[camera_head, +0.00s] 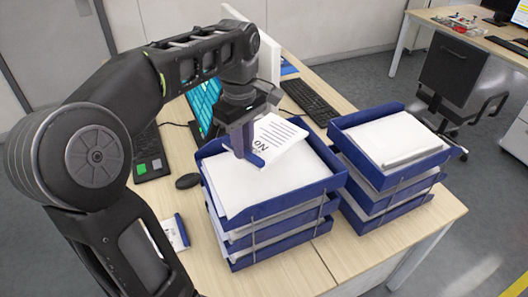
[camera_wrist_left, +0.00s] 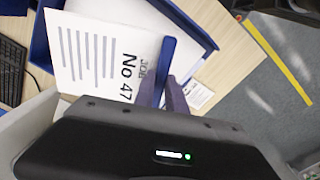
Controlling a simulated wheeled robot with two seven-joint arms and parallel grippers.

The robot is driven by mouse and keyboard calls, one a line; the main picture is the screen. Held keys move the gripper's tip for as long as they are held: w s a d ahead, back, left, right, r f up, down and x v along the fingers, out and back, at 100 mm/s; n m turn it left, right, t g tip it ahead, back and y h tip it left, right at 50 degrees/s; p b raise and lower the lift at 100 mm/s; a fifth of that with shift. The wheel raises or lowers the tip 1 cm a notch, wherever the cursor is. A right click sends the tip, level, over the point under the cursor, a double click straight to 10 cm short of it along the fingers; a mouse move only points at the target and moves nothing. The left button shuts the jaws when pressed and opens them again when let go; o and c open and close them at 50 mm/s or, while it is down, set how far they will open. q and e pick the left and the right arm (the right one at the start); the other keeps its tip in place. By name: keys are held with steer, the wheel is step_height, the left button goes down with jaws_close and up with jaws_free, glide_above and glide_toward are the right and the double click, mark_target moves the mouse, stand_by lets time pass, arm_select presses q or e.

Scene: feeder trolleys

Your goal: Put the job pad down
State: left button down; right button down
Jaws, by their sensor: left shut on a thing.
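The job pad (camera_head: 280,138) is a white printed sheet with a blue binding strip. In the left wrist view the pad (camera_wrist_left: 105,55) reads "JOB No 47". My left gripper (camera_head: 242,146) is shut on its blue-strip edge; its fingers (camera_wrist_left: 165,92) show there too. The pad is over the left stack of blue trays (camera_head: 280,206), whose top tray holds white paper. I cannot tell whether the pad touches that paper. My right gripper is not in view.
A second blue tray stack (camera_head: 390,182) stands to the right. A keyboard (camera_head: 310,102), a black mouse (camera_head: 188,181) and a monitor (camera_head: 203,103) are behind and left. A small blue-edged pad (camera_head: 174,233) lies on the desk. Bare desk (camera_head: 290,277) shows in front.

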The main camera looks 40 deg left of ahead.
arm_select(q)
steer(key=shift+s+d+r, duration=0.1)
steer(key=shift+d+r, duration=0.05)
steer(key=shift+f, duration=0.35)
glide_above(246, 186)
steer(key=shift+f+b, duration=0.3)
steer(key=shift+f, duration=2.5)
step_height(246, 186, down, 4)
steer(key=shift+r+p, duration=0.25)
steer(key=shift+p, duration=0.05)
steer(key=shift+f, duration=0.15)
